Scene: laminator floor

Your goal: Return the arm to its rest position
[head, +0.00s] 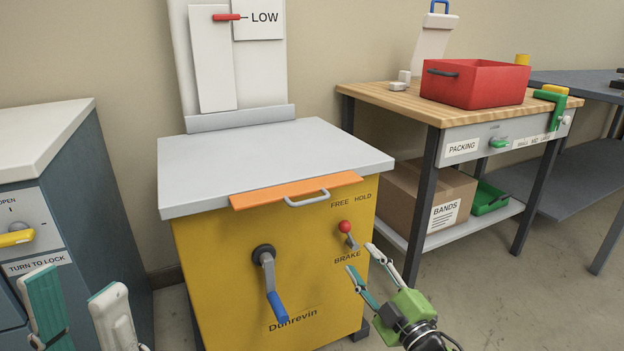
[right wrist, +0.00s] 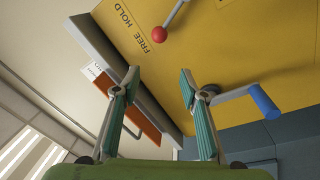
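My right gripper (head: 360,268) is in front of the right side of the yellow Dunrevin cabinet (head: 310,250). Its two fingers are spread with nothing between them, also in the right wrist view (right wrist: 158,85). The red-knobbed brake lever (head: 345,228) is just up and left of the fingertips, apart from them; its red knob (right wrist: 159,34) shows beyond the fingers in the right wrist view. My left gripper (head: 75,305) is at the lower left edge of the head view, fingers spread and empty, in front of the blue-grey cabinet (head: 100,215).
A crank with a blue handle (head: 277,305) sticks out of the yellow front. An orange bar with a grey handle (head: 300,192) runs along the top edge. At right stands a wooden-topped bench (head: 390,97) with a red bin (head: 475,88). Floor (head: 500,300) at right is clear.

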